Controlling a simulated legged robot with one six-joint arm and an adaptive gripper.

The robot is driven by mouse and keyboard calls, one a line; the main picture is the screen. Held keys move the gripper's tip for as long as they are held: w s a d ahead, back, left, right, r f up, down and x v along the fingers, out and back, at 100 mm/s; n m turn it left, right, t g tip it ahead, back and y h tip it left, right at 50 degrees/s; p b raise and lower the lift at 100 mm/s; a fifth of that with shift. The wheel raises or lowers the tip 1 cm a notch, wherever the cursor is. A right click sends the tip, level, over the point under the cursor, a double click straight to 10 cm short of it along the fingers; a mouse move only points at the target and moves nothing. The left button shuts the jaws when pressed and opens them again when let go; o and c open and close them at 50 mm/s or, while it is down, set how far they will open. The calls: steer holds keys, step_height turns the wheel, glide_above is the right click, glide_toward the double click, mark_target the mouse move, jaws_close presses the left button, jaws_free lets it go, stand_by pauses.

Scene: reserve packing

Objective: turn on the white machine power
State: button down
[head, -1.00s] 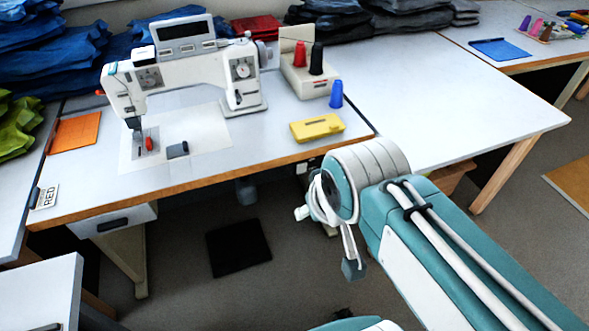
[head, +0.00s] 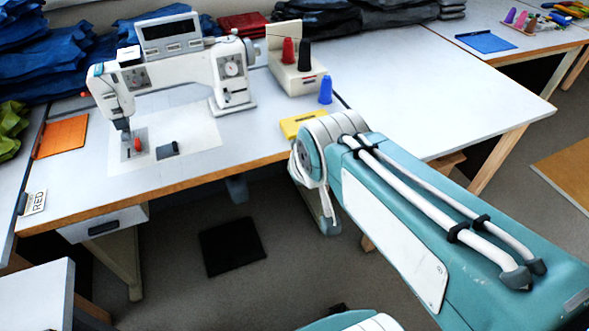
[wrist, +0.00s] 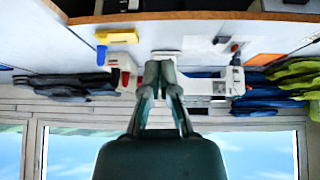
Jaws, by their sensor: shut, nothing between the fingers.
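The white machine (head: 180,72) is a sewing machine on the light table, with a display on top and a dial on its right end. It shows upside down in the wrist view (wrist: 205,86). A red piece (head: 138,145) and a small dark block (head: 167,150) are by its needle. I cannot make out a power switch or whether the machine is on. In the head view my arm crosses the table's front edge; the fingertips cannot be made out.
A spool stand (head: 297,76) with red and black spools stands right of the machine. A blue spool (head: 325,90) and a yellow box (head: 297,122) are near my arm. An orange sheet (head: 63,137) lies left. The right table (head: 440,90) is largely clear.

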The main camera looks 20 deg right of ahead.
steer(key=w+d+f+n+t, duration=0.1)
steer(key=w+d+f+t, duration=0.3)
steer(key=w, duration=0.8)
steer(key=w+d+f+t, duration=0.1)
steer(key=w+d+f, duration=0.3)
steer(key=w+f, duration=0.55)
steer(key=w+d+f+t, duration=0.3)
steer(key=w+d+f, duration=0.1)
steer(key=w+f, duration=0.45)
steer(key=s+f+t, duration=0.2)
steer(key=s+f, duration=0.2)
steer(key=f, duration=0.6)
steer(key=s+d+f+t, duration=0.1)
steer(key=s+f, duration=0.4)
steer(key=f, duration=0.5)
steer(key=shift+s+d+m+t+y, duration=0.15)
steer(key=shift+d+m+t+y, duration=0.2)
steer(key=shift+t, duration=0.55)
steer(key=shift+r, duration=0.1)
